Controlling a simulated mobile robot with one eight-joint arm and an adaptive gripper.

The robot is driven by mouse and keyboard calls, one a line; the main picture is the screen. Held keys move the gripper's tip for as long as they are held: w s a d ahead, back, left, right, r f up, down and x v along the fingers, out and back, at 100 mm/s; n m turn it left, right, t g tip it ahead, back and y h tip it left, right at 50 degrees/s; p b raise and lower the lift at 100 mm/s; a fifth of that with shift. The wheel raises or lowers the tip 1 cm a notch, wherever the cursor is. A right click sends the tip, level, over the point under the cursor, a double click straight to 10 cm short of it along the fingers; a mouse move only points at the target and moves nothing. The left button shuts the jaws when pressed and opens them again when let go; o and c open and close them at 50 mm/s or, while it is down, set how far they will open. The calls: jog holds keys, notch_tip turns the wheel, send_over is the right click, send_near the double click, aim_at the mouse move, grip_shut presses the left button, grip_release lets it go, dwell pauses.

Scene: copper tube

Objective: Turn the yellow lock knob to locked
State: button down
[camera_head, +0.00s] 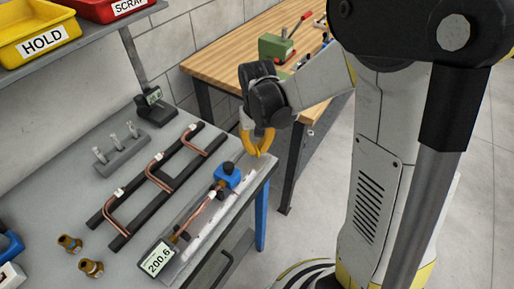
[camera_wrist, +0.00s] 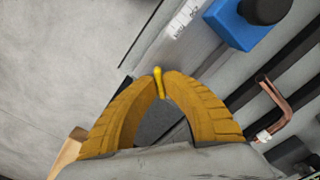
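My gripper (camera_head: 258,152) is at the right end of the grey bench, by the end of the tube fixture (camera_head: 205,226). In the wrist view my gripper's orange fingers (camera_wrist: 161,74) come together at the tips, with a narrow bright yellow piece between them. This piece looks like the yellow lock knob (camera_wrist: 159,84), seen as a thin upright bar. The fingers hide most of it, and its lock marking cannot be read. In the head view I cannot separate the knob from the fingers. A blue block with a black knob (camera_head: 228,174) sits beside them on the fixture.
A copper tube (camera_head: 200,212) lies in the fixture beside a display reading 200.6 (camera_head: 158,260). A black rack with bent copper tubes (camera_head: 158,180) and brass fittings (camera_head: 90,268) are further left. A wooden bench (camera_head: 225,62) with a green tool (camera_head: 276,47) stands behind.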

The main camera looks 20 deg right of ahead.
aim_at(257, 149)
jog(key=m, duration=0.4)
jog(key=shift+m, duration=2.9)
jog(key=c, duration=1.5)
grip_release()
jog(key=shift+c, duration=0.2)
jog(key=shift+r, duration=0.1)
notch_tip(257, 149, up, 12)
jog(key=shift+s, duration=0.1)
